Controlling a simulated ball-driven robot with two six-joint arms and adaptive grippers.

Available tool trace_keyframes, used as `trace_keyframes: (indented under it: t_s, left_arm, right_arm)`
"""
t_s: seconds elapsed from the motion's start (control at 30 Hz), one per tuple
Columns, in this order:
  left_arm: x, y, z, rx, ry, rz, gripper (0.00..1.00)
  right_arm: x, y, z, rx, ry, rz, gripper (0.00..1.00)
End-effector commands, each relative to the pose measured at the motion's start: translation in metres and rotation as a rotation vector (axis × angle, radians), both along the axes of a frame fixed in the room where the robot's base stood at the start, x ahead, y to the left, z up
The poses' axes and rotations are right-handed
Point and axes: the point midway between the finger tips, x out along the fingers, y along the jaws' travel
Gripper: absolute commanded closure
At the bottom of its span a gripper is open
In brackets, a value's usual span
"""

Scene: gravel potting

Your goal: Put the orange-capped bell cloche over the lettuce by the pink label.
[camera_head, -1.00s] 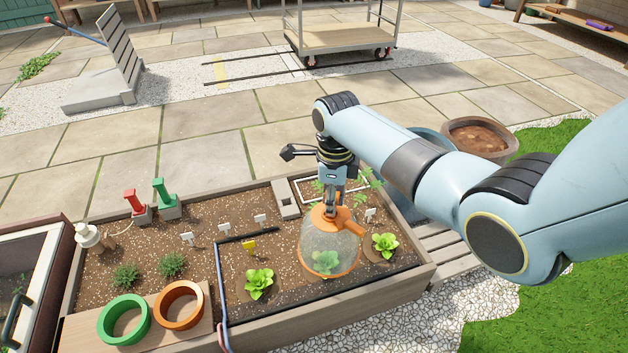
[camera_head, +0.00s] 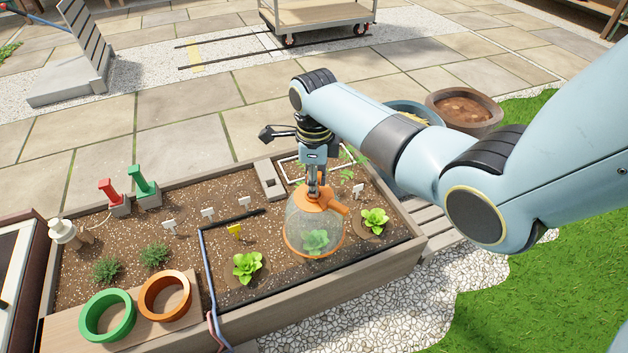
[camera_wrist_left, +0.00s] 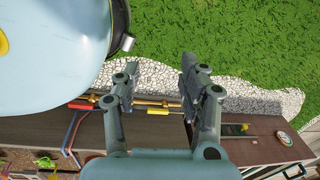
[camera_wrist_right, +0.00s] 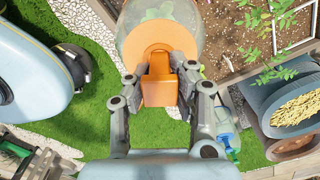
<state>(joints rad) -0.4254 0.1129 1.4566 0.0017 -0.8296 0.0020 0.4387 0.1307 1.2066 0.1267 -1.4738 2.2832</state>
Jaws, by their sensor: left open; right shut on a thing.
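The clear bell cloche (camera_head: 297,226) with an orange cap, side handle and rim stands upright around the middle lettuce (camera_head: 316,242) in the planting bed. I cannot tell if its rim rests fully on the soil. My right gripper (camera_head: 315,190) is shut on the cloche's orange top; in the right wrist view its fingers (camera_wrist_right: 162,75) straddle the orange handle (camera_wrist_right: 158,92). Two uncovered lettuces flank the cloche, one at left (camera_head: 247,266) and one at right (camera_head: 374,221). I cannot make out a pink label. My left gripper (camera_wrist_left: 157,78) is open and empty.
A yellow label (camera_head: 235,230) stands near the left lettuce, with several white labels behind. A black bar and blue hose (camera_head: 205,270) divide the bed. Green (camera_head: 88,322) and orange (camera_head: 146,300) rings lie at the front left. Brown bowl (camera_head: 490,118) stands beyond the bed.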

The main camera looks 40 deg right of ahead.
Motion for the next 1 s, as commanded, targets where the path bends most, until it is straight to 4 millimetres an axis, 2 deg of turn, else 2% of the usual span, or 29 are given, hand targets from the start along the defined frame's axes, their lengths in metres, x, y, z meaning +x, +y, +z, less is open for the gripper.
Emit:
trace_keyframes:
  t_s: [0.5,0.77,1.0]
  left_arm:
    - [0.039,-0.015,0.052,-0.008,-0.015,-0.009,0.58]
    - [0.053,-0.022,0.081,-0.014,-0.029,-0.012,0.58]
    - [0.062,-0.027,0.091,-0.025,-0.061,-0.014,0.58]
  right_arm:
    - [0.000,0.000,-0.023,0.000,0.000,0.000,0.99]
    - [0.000,0.000,-0.049,0.000,0.001,0.000,0.99]
    - [0.000,0.000,-0.069,0.000,0.000,0.000,0.99]
